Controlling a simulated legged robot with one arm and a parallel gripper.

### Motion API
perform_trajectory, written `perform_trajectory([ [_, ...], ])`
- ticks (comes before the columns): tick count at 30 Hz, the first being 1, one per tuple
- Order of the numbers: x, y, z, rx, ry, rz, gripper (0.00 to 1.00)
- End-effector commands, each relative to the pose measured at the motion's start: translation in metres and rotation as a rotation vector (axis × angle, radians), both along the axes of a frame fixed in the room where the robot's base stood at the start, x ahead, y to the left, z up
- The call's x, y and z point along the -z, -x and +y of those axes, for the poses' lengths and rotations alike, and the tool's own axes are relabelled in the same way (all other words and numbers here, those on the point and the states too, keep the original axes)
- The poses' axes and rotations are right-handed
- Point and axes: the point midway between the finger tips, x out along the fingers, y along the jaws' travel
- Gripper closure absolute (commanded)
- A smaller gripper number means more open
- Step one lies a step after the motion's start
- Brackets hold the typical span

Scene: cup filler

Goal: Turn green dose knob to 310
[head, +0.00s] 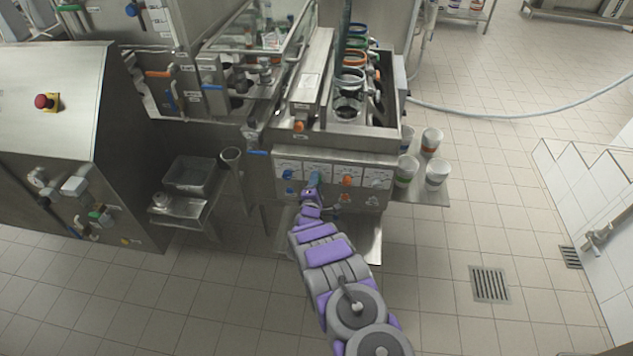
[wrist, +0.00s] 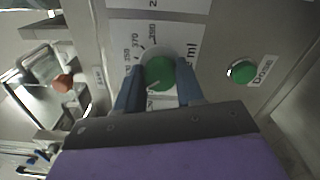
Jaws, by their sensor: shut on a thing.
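The green dose knob (wrist: 160,73) sits on a dial plate with printed numbers on the filler's front panel, seen in the wrist view. A pale pointer line shows on its face. Numbers such as 350, 370 and 390 show around it; the rest of the scale is hidden. My gripper (wrist: 158,88) has its two blue fingers on either side of the knob and is shut on it. In the head view my gripper (head: 313,180) reaches the panel (head: 330,172), and the green knob is hidden behind it.
A green button labelled Dose (wrist: 242,71) is right of the knob in the wrist view. An orange knob (wrist: 63,82) is at left. In the head view, cups (head: 436,174) stand on a side shelf right of the filler. Floor around my arm is clear.

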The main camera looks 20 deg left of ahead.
Motion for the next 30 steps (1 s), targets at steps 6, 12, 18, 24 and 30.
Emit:
perform_trajectory([
  [6,0.0040,0.0035,0.0037,-0.010,0.085,-0.012,0.93],
  [12,0.0047,0.0035,0.0035,-0.010,0.119,-0.020,0.93],
  [18,0.0053,0.0037,0.0037,-0.011,0.125,-0.020,0.93],
  [24,0.0058,0.0040,0.0037,-0.011,0.124,-0.019,0.93],
  [30,0.0040,0.0033,0.0025,-0.007,0.122,-0.022,0.44],
])
